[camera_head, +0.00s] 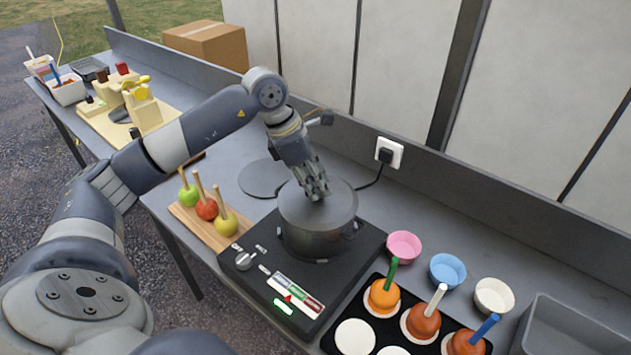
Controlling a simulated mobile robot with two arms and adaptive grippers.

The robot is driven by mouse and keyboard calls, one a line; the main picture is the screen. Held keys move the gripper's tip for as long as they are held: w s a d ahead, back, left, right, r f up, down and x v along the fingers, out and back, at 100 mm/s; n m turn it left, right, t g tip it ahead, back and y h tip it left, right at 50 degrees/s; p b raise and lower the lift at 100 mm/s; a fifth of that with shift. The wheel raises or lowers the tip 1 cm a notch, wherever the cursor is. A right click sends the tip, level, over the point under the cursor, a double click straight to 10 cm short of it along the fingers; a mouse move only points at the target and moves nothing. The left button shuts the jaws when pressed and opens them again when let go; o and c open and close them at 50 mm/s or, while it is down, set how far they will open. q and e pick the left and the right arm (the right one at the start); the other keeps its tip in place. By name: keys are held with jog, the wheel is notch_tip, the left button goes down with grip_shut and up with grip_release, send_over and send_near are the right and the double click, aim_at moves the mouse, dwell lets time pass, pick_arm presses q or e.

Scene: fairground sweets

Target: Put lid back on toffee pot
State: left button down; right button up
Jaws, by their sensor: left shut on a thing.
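The grey metal toffee pot (318,240) stands on a black hot plate (258,287). A round grey lid (340,205) covers the top of the pot, level as far as I can see. My left gripper (317,193) points down from above and is shut on the lid at its middle, hiding the lid's knob. The lid is at the pot's rim; I cannot tell whether it rests fully on it or sits slightly above. The inside of the pot is hidden. My right gripper is not in view.
A flat dark disc (264,178) lies behind the pot. Left of the pot is a wooden board (189,219) with apples on sticks. A black tray (368,303) with coated apples and pink, blue and cream bowls are at right. A cable runs to a wall socket (389,152).

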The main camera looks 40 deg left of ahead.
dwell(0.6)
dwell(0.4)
pick_arm(q)
jog(key=shift+f+b, duration=0.15)
jog(key=shift+b, duration=0.35)
dwell(0.6)
dwell(0.3)
jog(key=c, duration=1.2)
grip_release()
jog(key=shift+c, duration=0.2)
jog(key=o, duration=0.5)
